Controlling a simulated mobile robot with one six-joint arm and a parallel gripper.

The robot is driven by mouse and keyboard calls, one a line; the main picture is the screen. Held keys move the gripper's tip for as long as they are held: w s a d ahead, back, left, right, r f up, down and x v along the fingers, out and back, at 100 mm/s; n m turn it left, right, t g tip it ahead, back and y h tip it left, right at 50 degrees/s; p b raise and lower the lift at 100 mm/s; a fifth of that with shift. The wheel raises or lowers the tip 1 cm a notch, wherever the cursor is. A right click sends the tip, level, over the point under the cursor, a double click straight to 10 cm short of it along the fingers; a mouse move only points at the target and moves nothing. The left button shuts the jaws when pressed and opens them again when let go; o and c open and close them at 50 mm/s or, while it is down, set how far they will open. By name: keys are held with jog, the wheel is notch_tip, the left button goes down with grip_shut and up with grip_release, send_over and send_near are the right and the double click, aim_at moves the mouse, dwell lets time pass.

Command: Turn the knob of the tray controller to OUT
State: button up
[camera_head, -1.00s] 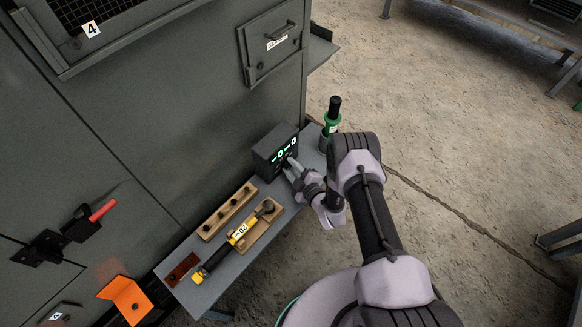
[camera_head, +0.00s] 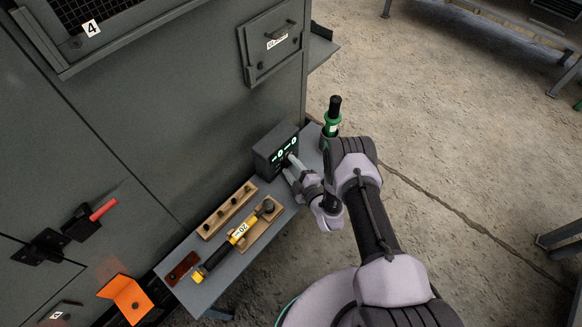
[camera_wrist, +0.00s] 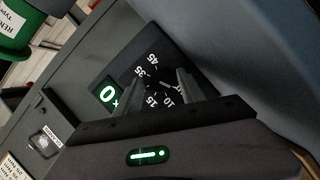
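A dark control box (camera_head: 268,158) with a green-lit display stands on the grey bench against the cabinet. In the wrist view its dark face (camera_wrist: 128,65) shows a green "0" and a ring of white numbers, among them 45, 35, 15 and 10. A white pointer mark (camera_wrist: 167,84) lies inside the ring, on what looks like the dark knob. No OUT label is readable. My gripper (camera_wrist: 159,78) is in front of the face, its two fingers apart on either side of the knob. I cannot tell whether they touch it. My gripper also shows in the head view (camera_head: 291,160).
A green tool (camera_head: 331,122) stands close to the right of the box; its green part (camera_wrist: 14,30) also shows in the wrist view. A yellow tool (camera_head: 238,236) and a wooden block with holes (camera_head: 227,211) lie on the bench (camera_head: 217,288) at the left. Open floor lies to the right.

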jog(key=shift+s, duration=0.1)
jog(key=p+v, duration=0.7)
jog(key=v, duration=1)
jog(key=shift+d+r, duration=0.1)
